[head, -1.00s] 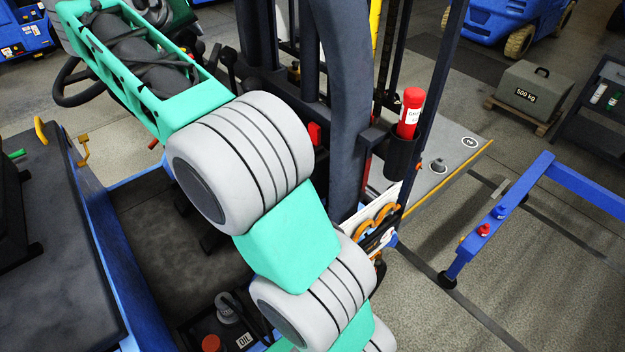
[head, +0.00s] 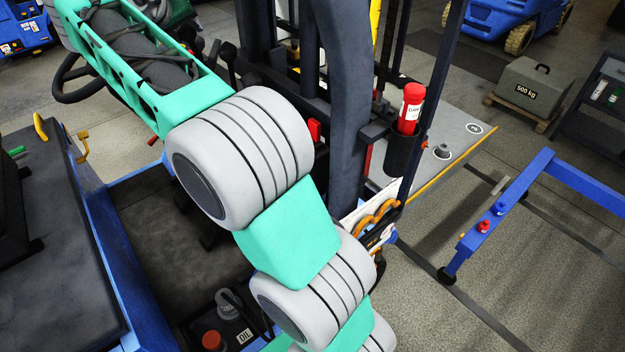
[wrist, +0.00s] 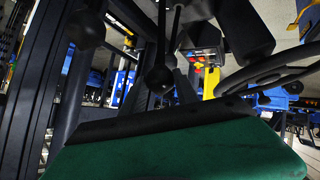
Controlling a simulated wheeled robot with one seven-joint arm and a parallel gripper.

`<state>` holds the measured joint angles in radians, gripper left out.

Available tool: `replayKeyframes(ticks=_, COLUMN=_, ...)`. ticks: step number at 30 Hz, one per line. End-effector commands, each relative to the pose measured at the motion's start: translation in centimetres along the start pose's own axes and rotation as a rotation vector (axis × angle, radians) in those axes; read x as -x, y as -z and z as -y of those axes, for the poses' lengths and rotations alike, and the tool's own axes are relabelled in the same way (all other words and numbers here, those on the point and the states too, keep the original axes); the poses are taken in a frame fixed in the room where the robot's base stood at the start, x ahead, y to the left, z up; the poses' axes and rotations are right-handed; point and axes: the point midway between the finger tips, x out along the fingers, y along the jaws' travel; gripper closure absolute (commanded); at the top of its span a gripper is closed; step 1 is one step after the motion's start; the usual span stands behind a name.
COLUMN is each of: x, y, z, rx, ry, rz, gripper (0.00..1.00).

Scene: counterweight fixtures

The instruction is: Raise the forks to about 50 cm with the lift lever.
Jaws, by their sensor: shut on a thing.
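The forklift mast (head: 345,95) stands upright in the middle of the head view. A grey plate with a yellow edge (head: 462,150) lies beyond it at fork height; the forks themselves cannot be made out. My arm (head: 240,160) reaches up and left across the head view and hides my gripper there. In the wrist view, dark levers with round black knobs (wrist: 160,78) fill the middle. My gripper's fingers are hard to tell from these dark parts; it is shut on a lever, which I take as the lift lever.
In the wrist view, a dark green padded surface (wrist: 180,155) fills the bottom and a steering wheel (wrist: 275,72) is at the right. A red extinguisher (head: 410,102) is on the mast. A blue frame (head: 545,190) and a 500 kg weight (head: 530,88) stand at the right.

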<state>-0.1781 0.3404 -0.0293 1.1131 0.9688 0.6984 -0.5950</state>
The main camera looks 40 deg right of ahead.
Motion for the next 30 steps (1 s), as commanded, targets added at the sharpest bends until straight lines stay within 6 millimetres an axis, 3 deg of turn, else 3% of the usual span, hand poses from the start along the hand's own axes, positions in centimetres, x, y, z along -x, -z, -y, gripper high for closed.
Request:
replayKeyframes(ticks=8, x=-0.1, y=-0.1, z=0.1, rx=0.002, ry=0.0, rz=0.004, gripper=0.86)
replayKeyframes(ticks=14, x=-0.7, y=0.0, z=-1.4, rx=0.001, ry=-0.001, rz=0.005, gripper=0.86)
replayKeyframes(ticks=30, x=-0.8, y=0.0, z=-1.3, rx=0.002, ry=0.001, rz=0.003, gripper=0.86)
